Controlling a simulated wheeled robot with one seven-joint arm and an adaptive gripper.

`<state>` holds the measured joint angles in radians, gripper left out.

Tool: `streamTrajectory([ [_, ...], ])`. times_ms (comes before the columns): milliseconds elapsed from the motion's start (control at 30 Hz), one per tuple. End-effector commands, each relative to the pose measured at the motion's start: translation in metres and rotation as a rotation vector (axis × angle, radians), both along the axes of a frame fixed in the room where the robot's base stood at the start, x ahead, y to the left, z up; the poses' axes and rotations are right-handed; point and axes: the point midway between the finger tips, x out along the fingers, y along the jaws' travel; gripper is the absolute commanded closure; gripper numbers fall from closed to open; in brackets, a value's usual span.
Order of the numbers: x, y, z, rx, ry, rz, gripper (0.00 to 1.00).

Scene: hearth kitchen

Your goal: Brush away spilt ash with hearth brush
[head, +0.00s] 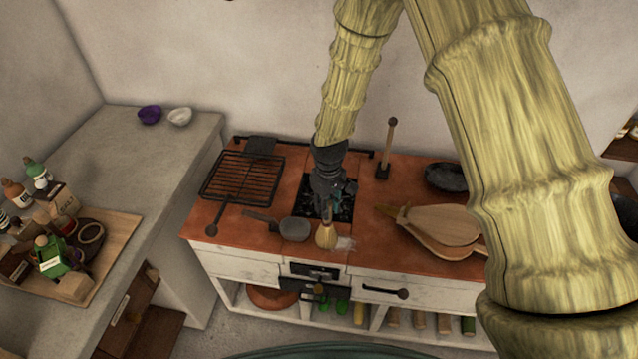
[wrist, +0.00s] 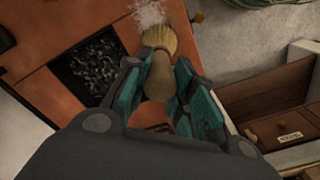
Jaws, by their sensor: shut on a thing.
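My gripper (head: 331,194) is shut on the hearth brush (head: 326,236), above the front part of the terracotta stove top. In the wrist view the brush (wrist: 160,75) has its wooden handle between the teal finger pads, with its pale bristles pointing away from the palm. The spilt ash (head: 345,243) is a small white-grey patch right of the bristles in the head view. In the wrist view the ash (wrist: 150,14) lies just beyond the bristle tips; I cannot tell whether they touch it.
A dark ember pit (head: 342,211) lies behind the brush. A grill rack (head: 243,176) and a small pan (head: 295,229) are to the left. Bellows (head: 440,226) lie to the right, and an upright wooden-handled tool (head: 387,148) stands behind. The stove's front edge is close.

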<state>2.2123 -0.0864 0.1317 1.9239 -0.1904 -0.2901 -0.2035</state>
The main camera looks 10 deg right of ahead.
Motion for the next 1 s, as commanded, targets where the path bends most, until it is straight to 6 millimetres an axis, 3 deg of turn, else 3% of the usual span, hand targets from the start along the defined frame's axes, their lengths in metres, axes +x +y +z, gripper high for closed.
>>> streamTrajectory([
  [167, 0.000, 0.011, 0.000, -0.001, 0.001, -0.008, 0.99],
  [267, 0.001, 0.009, 0.022, 0.002, -0.003, -0.009, 0.99],
  [1000, -0.001, 0.006, 0.080, 0.001, 0.001, -0.012, 0.99],
])
